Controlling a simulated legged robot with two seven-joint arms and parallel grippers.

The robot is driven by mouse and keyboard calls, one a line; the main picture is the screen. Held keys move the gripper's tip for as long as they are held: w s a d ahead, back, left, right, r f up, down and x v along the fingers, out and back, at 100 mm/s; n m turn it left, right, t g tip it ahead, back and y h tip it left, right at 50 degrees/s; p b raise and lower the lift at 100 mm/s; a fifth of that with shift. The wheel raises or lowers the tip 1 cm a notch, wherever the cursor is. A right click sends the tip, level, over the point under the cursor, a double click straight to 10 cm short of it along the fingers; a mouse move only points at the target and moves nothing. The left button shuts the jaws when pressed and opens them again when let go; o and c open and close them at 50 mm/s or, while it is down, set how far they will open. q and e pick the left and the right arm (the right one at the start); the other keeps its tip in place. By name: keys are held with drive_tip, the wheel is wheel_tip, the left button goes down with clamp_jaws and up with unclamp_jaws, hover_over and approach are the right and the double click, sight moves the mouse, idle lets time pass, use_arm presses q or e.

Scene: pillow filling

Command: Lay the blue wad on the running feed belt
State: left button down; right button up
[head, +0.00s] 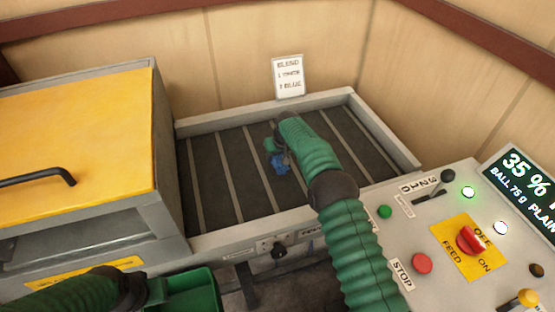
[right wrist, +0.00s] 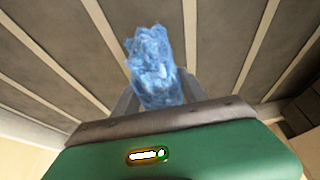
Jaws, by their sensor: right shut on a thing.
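The blue wad (head: 280,162) is a crumpled, bright blue lump at the tip of my right gripper (head: 276,152). In the right wrist view the wad (right wrist: 152,66) sits between the two grey fingers, and the gripper (right wrist: 155,85) is shut on it. The feed belt (head: 222,170) is dark with pale cross slats, inside a grey frame. The wad is over the middle of the belt; I cannot tell whether it touches the surface.
A yellow-lidded machine (head: 80,130) stands left of the belt. A sign (head: 289,77) stands behind it. A control panel (head: 445,245) at right has a red feed switch (head: 471,241) and a red stop button (head: 422,263). The belt around the wad is bare.

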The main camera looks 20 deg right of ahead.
wheel_tip(320, 180, down, 2)
drive_tip(key=shift+w+f, duration=0.15)
drive_tip(key=shift+f, duration=0.45)
drive_tip(key=shift+f+b, duration=0.25)
drive_tip(key=shift+b, duration=0.2)
drive_tip(key=o, duration=1.4)
drive_tip(key=v, duration=1.3)
drive_tip(key=shift+w+r+p, duration=0.1)
drive_tip(key=shift+w+p, duration=0.05)
drive_tip(key=shift+p, duration=0.2)
